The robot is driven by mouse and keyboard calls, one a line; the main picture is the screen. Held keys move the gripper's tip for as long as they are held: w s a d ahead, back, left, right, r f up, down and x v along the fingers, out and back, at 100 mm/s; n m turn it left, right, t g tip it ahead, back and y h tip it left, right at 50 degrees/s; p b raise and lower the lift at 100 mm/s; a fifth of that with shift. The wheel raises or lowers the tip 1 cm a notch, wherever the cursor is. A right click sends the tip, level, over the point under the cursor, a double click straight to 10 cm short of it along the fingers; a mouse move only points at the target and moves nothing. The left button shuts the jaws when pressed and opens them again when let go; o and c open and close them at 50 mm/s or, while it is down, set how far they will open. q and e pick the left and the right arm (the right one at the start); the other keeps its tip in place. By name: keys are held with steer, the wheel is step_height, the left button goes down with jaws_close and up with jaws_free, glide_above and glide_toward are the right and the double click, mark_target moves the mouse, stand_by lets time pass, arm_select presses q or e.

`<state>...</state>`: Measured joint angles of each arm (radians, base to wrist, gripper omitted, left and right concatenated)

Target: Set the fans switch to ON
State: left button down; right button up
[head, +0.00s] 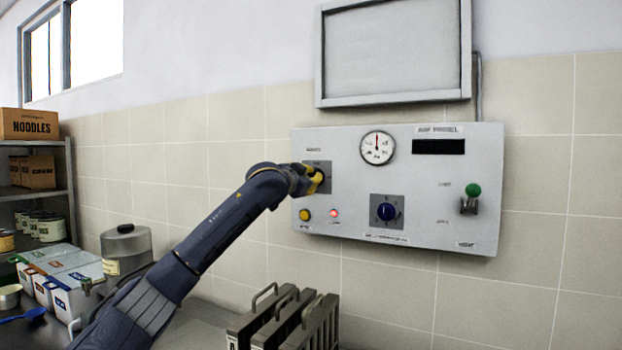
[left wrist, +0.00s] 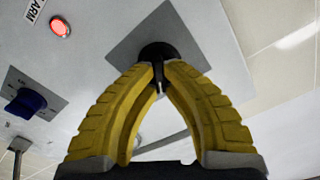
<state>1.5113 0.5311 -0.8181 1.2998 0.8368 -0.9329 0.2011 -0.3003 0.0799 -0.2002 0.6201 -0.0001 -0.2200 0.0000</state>
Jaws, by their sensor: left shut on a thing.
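The grey control panel (head: 450,150) is on the tiled wall. A black rotary knob on a grey square plate (head: 323,165) sits at its upper left; this is the switch at my left gripper. The small label above it is too blurred to read. My left gripper (head: 316,179) is at this plate, covering most of the knob. In the left wrist view, its yellow fingers (left wrist: 158,76) close at their tips on the black knob (left wrist: 157,50). The knob's setting is hidden by the fingers. My right gripper is in neither view.
A blue knob (head: 386,212), a red lit lamp (head: 334,213), a yellow button (head: 305,215), a gauge (head: 377,148) and a green-topped lever (head: 472,192) are on the panel. Upright metal racks (head: 300,322) stand below. Bins (head: 60,275) and a lidded pot (head: 126,246) are at left.

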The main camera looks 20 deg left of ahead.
arm_select(q)
steer(key=m, duration=0.5)
steer(key=shift+f+m, duration=0.1)
steer(key=shift+m, duration=0.2)
steer(key=m, duration=0.5)
steer(key=shift+m, duration=0.6)
steer(key=c, duration=1.5)
jaws_free()
steer(key=shift+f, duration=0.1)
steer(key=s+a, duration=0.2)
steer(key=s, duration=1)
steer(key=shift+w, duration=0.1)
